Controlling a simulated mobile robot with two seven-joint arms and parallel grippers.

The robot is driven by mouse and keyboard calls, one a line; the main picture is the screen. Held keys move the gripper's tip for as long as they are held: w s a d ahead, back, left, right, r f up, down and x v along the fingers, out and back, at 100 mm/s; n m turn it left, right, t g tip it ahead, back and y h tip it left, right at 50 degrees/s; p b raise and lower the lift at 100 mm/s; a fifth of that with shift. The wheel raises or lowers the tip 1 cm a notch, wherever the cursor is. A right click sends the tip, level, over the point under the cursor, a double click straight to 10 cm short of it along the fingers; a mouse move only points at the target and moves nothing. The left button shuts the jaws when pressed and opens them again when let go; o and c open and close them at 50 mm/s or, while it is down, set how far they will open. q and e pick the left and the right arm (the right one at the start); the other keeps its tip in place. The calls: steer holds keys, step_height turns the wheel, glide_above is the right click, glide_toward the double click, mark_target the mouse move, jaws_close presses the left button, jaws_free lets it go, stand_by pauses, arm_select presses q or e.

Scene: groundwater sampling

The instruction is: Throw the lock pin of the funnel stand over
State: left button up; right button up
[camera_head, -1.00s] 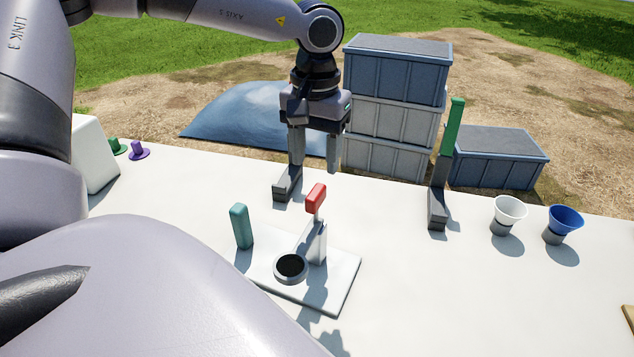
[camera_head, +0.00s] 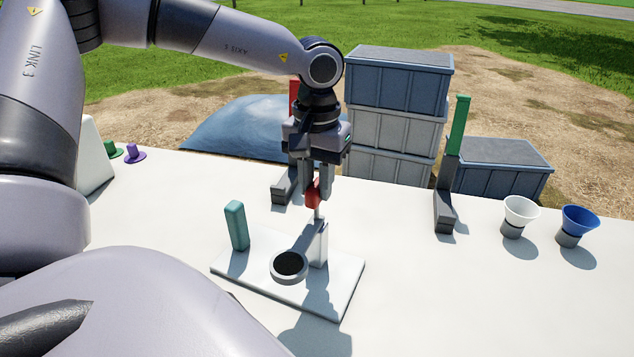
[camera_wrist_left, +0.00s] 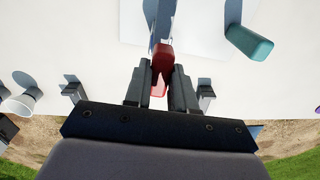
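The funnel stand has a white base plate (camera_head: 340,285) with a dark ring (camera_head: 289,266), a teal post (camera_head: 236,226) and a short white post (camera_head: 317,245). The lock pin's red handle (camera_head: 313,196) stands up on top of the white post. My left gripper (camera_head: 316,192) points down over it, one finger on each side. In the left wrist view the red handle (camera_wrist_left: 162,56) fills the narrow gap between the fingers (camera_wrist_left: 161,78), which look shut on it. The fingers partly hide the handle. My right gripper is not in view.
Behind my gripper stands a grey holder (camera_head: 284,187) with a red bar (camera_head: 294,95). A green bar (camera_head: 458,125) stands at the right, near white (camera_head: 520,209) and blue (camera_head: 579,219) funnels. Grey crates (camera_head: 400,75) are beyond the table. The front right tabletop is clear.

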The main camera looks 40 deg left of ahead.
arm_select(q)
steer(key=shift+c, duration=1.3)
step_height(320, 180, down, 3)
steer(key=shift+r+b, duration=0.15)
steer(key=shift+b, duration=1.1)
steer(key=o, duration=0.9)
steer(key=shift+o, duration=0.2)
steer(key=shift+r, duration=0.1)
